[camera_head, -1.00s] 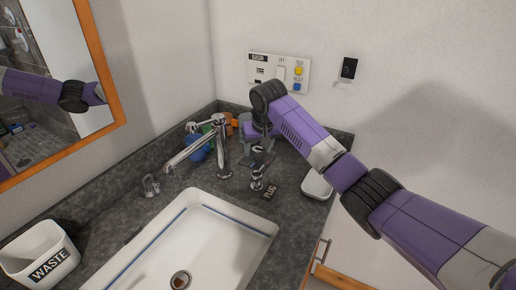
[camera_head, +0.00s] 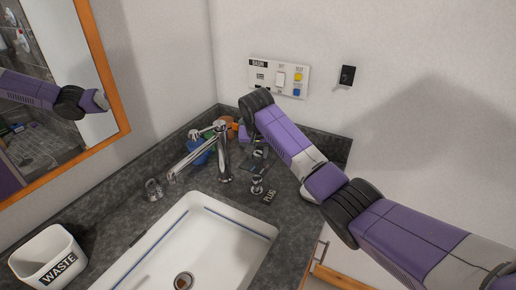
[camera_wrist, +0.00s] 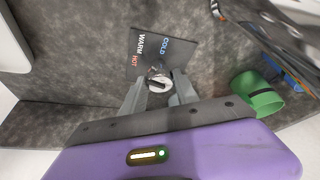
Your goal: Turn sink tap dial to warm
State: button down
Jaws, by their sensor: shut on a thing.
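The tap dial (camera_wrist: 159,78) is a small round metal knob on a dark plate (camera_wrist: 176,50) lettered COLD, WARM and HOT. In the wrist view my gripper (camera_wrist: 159,91) has a finger on each side of the knob and is shut on it. I cannot tell which word the dial points to. In the head view the gripper (camera_head: 256,160) reaches down to the counter right of the chrome tap (camera_head: 223,152), and the dial is mostly hidden there. No water shows from the spout.
The white sink basin (camera_head: 244,218) lies in front of the tap. A second fitting (camera_head: 257,187) stands by a PLUG label. A white WASTE bin (camera_head: 48,258) is at left. Colored containers, including a green cup (camera_wrist: 262,100), stand behind the tap. A switch panel (camera_head: 278,78) is on the wall.

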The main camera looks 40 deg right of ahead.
jog(key=m+g, duration=0.1)
jog(key=m, duration=0.2)
jog(key=shift+w+a+m+h+p, duration=0.1)
jog(key=shift+m+h+p, duration=0.25)
jog(key=shift+m+h, duration=0.05)
jog(key=shift+m+g, duration=0.3)
jog(key=shift+m, duration=0.5)
jog(key=shift+h, duration=0.3)
jog(key=c, duration=0.9)
grip_release()
jog(key=shift+c, duration=0.2)
jog(key=b+v, duration=0.1)
jog(key=v, duration=0.6)
jog(key=shift+r, duration=0.45)
